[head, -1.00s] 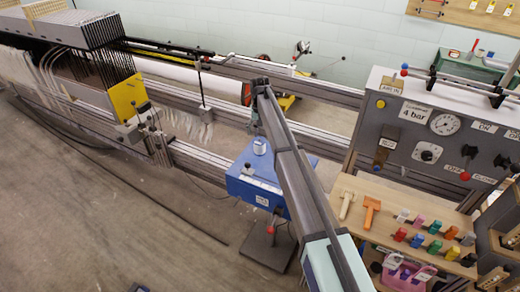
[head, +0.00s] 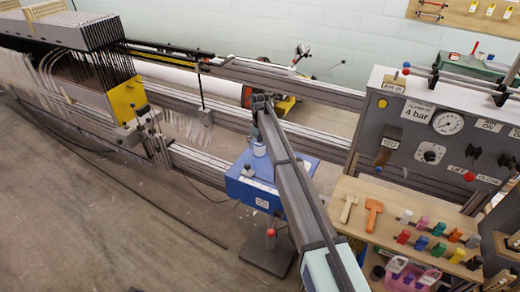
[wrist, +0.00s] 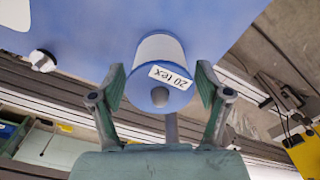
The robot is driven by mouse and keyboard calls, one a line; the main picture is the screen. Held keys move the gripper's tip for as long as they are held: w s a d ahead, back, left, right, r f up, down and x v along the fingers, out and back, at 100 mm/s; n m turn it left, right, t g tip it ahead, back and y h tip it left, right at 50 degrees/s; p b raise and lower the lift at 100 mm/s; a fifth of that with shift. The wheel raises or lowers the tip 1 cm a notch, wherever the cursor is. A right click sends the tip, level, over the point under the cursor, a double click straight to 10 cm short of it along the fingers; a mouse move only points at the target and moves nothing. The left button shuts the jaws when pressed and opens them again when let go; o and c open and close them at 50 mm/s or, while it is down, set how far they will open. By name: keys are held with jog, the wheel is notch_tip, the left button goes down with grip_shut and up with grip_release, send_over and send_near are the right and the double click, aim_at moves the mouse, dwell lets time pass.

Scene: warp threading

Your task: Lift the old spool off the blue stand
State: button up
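The old spool (head: 259,148), white with blue ends, stands on the blue stand (head: 240,190). In the wrist view the spool (wrist: 162,65) carries a "20 tex" label and its round end with a grey core faces the camera. The stand's blue top (wrist: 85,35) lies behind it. My gripper (wrist: 160,85) is open, with one green-padded finger on each side of the spool. Narrow gaps seem to show between pads and spool. In the head view my gripper (head: 261,125) is just above the spool and partly hidden by my arm.
A small black-and-white knob (wrist: 42,60) sits on the stand beside the spool. Loom rails (head: 215,165) run behind the stand. Open floor lies left.

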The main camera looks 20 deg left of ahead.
jog(key=c, duration=0.5)
jog(key=shift+r, duration=0.15)
jog(key=shift+r+p, duration=1.95)
jog(key=shift+r, duration=3.4)
